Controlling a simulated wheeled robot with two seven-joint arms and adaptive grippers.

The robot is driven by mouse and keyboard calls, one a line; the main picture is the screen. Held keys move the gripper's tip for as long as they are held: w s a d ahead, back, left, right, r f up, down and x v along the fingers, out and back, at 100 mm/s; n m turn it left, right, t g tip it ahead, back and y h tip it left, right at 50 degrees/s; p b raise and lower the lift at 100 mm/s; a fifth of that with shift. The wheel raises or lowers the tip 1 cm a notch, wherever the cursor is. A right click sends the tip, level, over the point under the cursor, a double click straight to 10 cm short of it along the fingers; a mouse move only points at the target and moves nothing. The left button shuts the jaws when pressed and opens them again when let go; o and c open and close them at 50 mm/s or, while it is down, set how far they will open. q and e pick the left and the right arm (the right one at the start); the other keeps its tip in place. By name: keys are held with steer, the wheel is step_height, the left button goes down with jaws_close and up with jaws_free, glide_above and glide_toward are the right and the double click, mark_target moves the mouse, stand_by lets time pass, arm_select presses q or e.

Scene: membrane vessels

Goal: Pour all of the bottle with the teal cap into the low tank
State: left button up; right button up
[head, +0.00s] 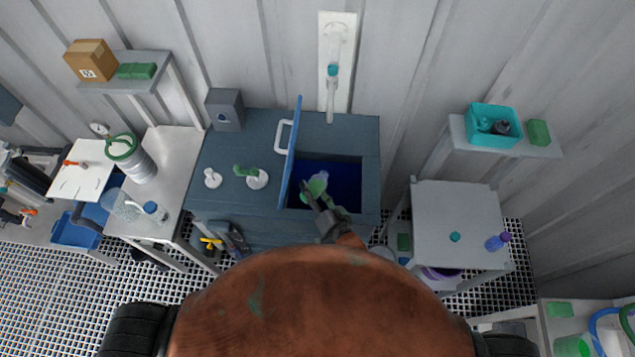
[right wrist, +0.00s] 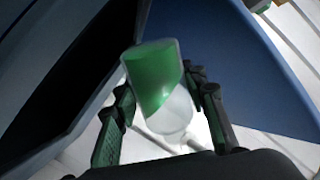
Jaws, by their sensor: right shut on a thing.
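My right gripper (head: 324,200) is shut on a clear bottle (head: 316,185) and holds it over the open low tank (head: 346,186), a dark blue basin in the dark grey cabinet. In the right wrist view the bottle (right wrist: 165,95) sits tilted between the two fingers (right wrist: 165,115). Green liquid is still in it, gathered toward its upper left, with clear wall at the lower right. I cannot see a stream. A teal cap (head: 455,237) lies loose on the grey table at the right. My left gripper is not in view.
The tank's blue lid (head: 293,150) stands upright along the opening's left edge, close to the bottle; it also shows in the right wrist view (right wrist: 245,70). A purple-capped bottle (head: 497,242) stands on the right table (head: 440,205). White fittings (head: 257,179) stand on the cabinet left of the lid.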

steer(key=shift+s+a+r+m+g, duration=0.15)
steer(key=shift+s+a+m+g, duration=0.15)
steer(key=shift+m, duration=0.5)
steer(key=shift+s+a+r+m, duration=0.15)
steer(key=shift+a+m, duration=0.1)
steer(key=shift+m, duration=0.65)
steer(key=shift+f, duration=0.2)
steer(key=shift+r+g+p, duration=0.1)
steer(key=shift+g+p, duration=0.3)
steer(key=shift+p, duration=0.3)
steer(key=shift+m, duration=0.3)
